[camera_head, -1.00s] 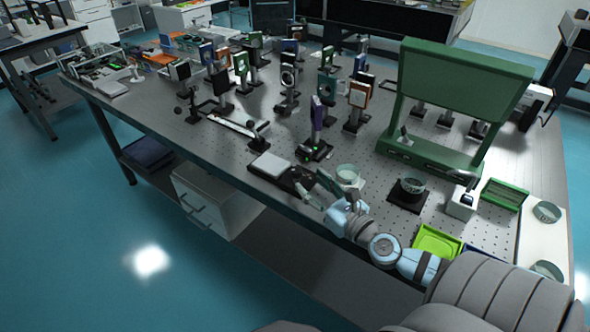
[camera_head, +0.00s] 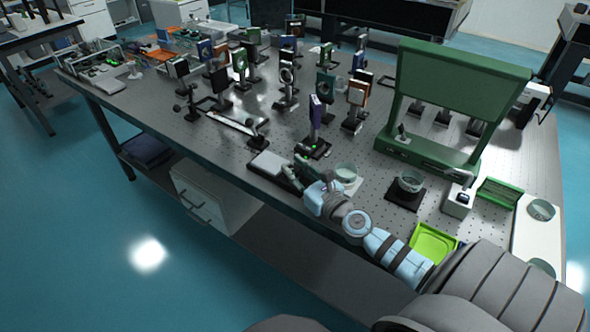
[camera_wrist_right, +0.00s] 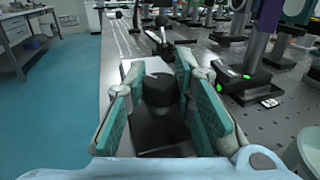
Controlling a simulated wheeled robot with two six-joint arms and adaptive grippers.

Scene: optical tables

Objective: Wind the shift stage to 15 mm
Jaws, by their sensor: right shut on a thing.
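My right gripper (camera_head: 297,176) is at the front edge of the optical table. In the right wrist view its two teal-padded fingers stand on either side of a dark round knob (camera_wrist_right: 160,90), and it is shut on that knob. The knob belongs to a low dark unit with a flat pale plate (camera_head: 268,163) beside it, which I take for the shift stage. The fingers and wrist hide part of the unit in the head view. No scale reading is legible. My left gripper is not in view.
A purple plate on a dark base with green lights (camera_head: 315,148) stands just behind the gripper. A glass dish (camera_head: 346,172) is close to its right. Several optic mounts fill the table behind. A green frame (camera_head: 455,95) and a lime tray (camera_head: 433,243) are to the right.

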